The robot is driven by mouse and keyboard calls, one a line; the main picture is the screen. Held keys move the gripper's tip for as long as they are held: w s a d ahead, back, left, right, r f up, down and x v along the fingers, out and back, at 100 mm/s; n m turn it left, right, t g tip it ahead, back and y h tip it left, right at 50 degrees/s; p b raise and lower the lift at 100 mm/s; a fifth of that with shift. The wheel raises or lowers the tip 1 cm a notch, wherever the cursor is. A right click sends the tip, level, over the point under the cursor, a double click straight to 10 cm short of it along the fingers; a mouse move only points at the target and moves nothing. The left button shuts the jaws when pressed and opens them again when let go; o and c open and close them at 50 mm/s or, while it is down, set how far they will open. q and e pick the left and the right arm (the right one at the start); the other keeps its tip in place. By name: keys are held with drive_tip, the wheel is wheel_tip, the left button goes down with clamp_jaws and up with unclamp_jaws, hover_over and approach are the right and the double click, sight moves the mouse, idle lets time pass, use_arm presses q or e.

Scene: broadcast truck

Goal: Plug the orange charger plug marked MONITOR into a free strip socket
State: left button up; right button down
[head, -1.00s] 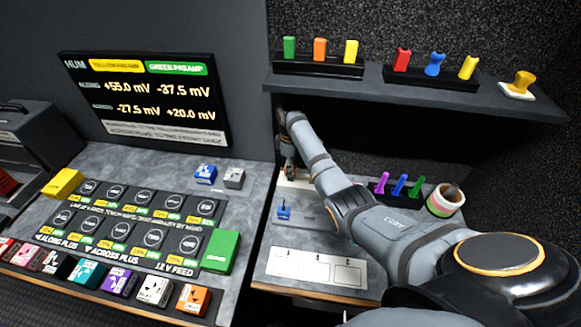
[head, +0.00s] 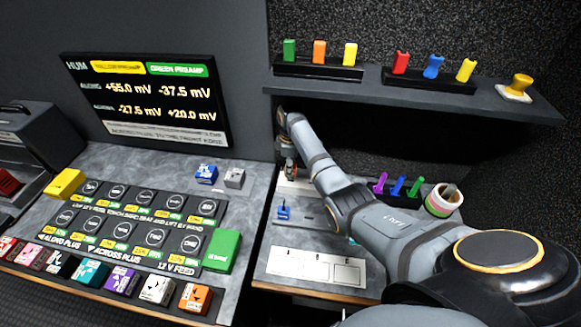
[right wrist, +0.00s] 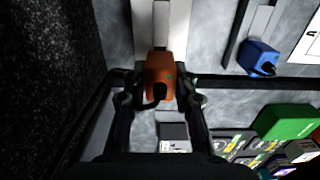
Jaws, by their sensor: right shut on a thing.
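My right gripper (head: 289,172) is at the back of the right-hand bench, beside the dark partition. In the right wrist view, the right gripper (right wrist: 160,88) is shut on an orange plug (right wrist: 160,72), with its dark cord end toward the camera. Its marking cannot be read. A pale strip (right wrist: 162,25) lies directly beyond the plug; I cannot tell whether they touch, and the plug hides any socket there. A blue plug (head: 284,210) sits on a grey strip on the bench, and it also shows in the wrist view (right wrist: 260,57). My left gripper is not in view.
A white card with marked squares (head: 316,268) lies at the bench front. A dark rack of coloured pegs (head: 397,188) and a round pot (head: 444,199) stand to the right. A shelf (head: 420,92) overhangs the bench. A console with several coloured blocks is at left.

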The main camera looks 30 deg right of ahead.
drive_tip(key=shift+r, duration=0.1)
drive_tip(key=shift+f+b, duration=0.55)
drive_tip(key=shift+f, duration=0.85)
drive_tip(key=c, duration=1)
unclamp_jaws()
drive_tip(key=shift+r, duration=0.1)
wheel_tip(320, 180, up, 7)
drive_tip(key=shift+r, duration=0.2)
